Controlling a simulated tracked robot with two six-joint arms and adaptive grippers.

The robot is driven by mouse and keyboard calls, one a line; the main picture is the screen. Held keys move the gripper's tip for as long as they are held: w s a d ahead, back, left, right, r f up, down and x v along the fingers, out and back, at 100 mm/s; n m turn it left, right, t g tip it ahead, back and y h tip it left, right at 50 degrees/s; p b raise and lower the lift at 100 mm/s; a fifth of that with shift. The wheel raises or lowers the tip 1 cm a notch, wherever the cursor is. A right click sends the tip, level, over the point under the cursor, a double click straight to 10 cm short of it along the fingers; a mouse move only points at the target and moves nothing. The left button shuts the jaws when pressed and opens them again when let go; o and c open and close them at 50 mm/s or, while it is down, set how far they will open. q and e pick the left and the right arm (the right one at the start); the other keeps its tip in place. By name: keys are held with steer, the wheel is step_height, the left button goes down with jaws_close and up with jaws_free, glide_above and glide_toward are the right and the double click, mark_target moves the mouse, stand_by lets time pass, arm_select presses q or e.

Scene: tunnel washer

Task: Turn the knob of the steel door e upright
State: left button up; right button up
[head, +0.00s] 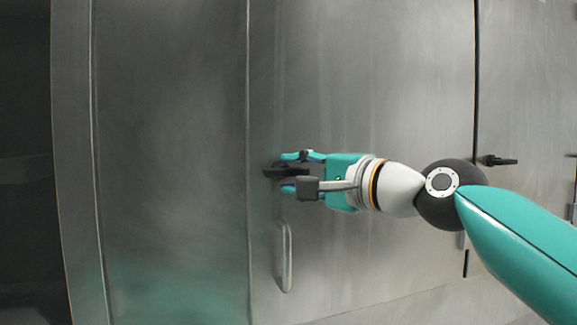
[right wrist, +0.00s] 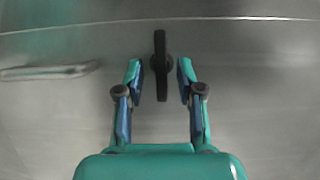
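The steel door (head: 360,90) fills the middle of the head view. Its dark knob (head: 271,172) is near the door's left edge and lies level, roughly sideways, in the head view. In the right wrist view the same knob (right wrist: 160,48) stands between the fingertips, lengthwise along them. My right gripper (head: 288,173) comes from the right and is open, one finger above the knob and one below. The right wrist view of the gripper (right wrist: 161,80) shows a gap on both sides of the knob. Part of the knob is hidden by the fingers in the head view. My left gripper is out of view.
A pale vertical door handle (head: 286,256) is just below the knob; it also shows at the left in the right wrist view (right wrist: 48,71). Another dark knob (head: 499,160) is on the steel front farther right. A steel panel (head: 170,150) lies left of the door seam.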

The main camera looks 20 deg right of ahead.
steer(key=shift+x, duration=1.2)
jaws_close()
steer(key=shift+p, duration=0.3)
